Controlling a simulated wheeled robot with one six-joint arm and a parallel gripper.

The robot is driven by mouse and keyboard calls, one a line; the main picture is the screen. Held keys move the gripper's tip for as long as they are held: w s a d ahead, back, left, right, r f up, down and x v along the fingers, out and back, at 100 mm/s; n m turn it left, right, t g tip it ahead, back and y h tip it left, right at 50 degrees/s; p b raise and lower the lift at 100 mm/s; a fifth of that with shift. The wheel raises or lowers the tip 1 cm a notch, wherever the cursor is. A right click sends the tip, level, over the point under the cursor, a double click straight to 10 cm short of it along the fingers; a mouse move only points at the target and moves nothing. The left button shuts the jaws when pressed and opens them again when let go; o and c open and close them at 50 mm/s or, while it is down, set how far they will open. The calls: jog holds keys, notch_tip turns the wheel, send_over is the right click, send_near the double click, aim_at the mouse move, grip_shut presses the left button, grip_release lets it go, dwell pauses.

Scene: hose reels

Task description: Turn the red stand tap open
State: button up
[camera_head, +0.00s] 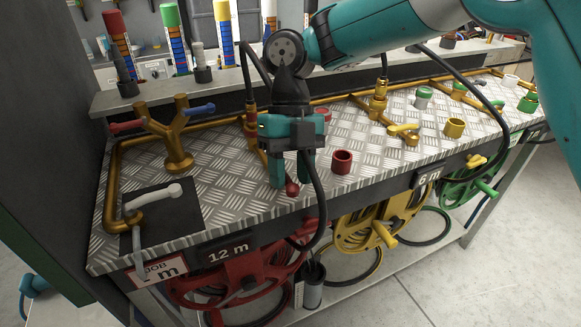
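The red stand tap (251,124) is a brass riser with a red collar on the checker-plate bench, partly hidden behind my gripper. A red ball-ended part (292,188), seemingly its lever end, shows just below my fingertips. My gripper (292,181) points down over the bench with its two teal fingers apart. The red ball appears between and just below the fingers; I cannot tell whether they touch it. Most of the lever is hidden by the gripper.
A brass Y-piece (176,140) with red and blue handles stands left. A red cup (342,161) sits right of my gripper. A yellow tap lever (403,128) and yellow cup (454,127) stand farther right. Reels (245,275) hang below the front edge. A black hose loops near my gripper.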

jog(key=shift+r, duration=0.15)
jog(key=p+v, duration=1.7)
jog(key=p, duration=0.4)
jog(key=shift+r+p, duration=0.15)
jog(key=shift+p, duration=0.25)
